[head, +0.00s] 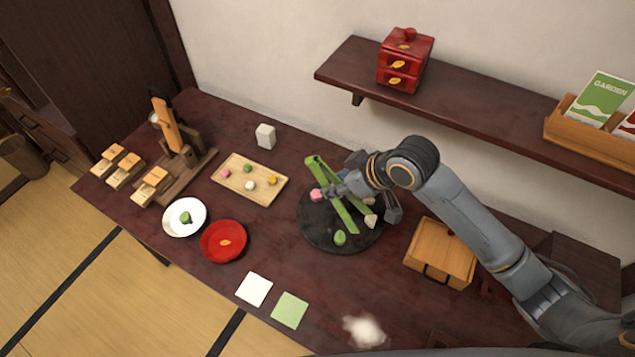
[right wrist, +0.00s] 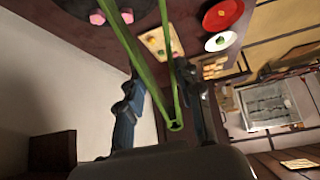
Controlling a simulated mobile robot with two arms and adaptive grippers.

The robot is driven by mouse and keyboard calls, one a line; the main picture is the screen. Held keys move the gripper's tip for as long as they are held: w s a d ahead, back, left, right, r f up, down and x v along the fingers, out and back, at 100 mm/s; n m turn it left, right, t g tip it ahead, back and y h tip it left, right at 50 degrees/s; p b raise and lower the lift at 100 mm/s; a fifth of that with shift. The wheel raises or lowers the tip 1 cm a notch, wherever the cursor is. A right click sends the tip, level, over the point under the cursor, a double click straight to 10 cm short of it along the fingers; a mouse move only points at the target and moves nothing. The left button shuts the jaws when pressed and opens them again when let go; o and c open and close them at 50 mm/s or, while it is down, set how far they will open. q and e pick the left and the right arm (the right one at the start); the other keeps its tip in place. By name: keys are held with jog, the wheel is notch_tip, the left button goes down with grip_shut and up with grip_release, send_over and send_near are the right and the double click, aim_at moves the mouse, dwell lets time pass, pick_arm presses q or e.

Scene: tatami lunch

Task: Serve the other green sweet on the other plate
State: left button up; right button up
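My right gripper (head: 362,198) is around a pair of green tongs (head: 322,170) above the dark round board (head: 312,236). In the right wrist view the tongs (right wrist: 150,78) run between its fingers, their two arms spread with nothing seen between them. A green sweet (head: 340,237) lies on the board's front part, apart from the tongs. Another green sweet (head: 185,217) sits on the white plate (head: 172,228). The red plate (head: 214,253) beside it holds no sweet, only a gold leaf mark. My left gripper is out of view.
A pink sweet (head: 316,195) and a pale one (head: 370,220) are also on the board. A wooden tray (head: 262,196) holds several small sweets. A wooden box (head: 440,250) stands right of the board. White (head: 254,289) and green (head: 290,310) paper squares lie in front.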

jog(key=a+f+n+g, duration=0.1)
jog(key=a+f, duration=0.1)
jog(key=w+a+f+n+y+p, duration=0.1)
jog(key=a+f+n, duration=0.1)
jog(key=shift+w+n+g+p, duration=0.1)
jog(key=shift+n+g+p, duration=0.2)
jog(key=shift+g, duration=0.1)
jog(key=shift+f, duration=0.2)
notch_tip(320, 180, down, 10)
jog(key=b, duration=0.9)
jog(key=shift+r, duration=0.15)
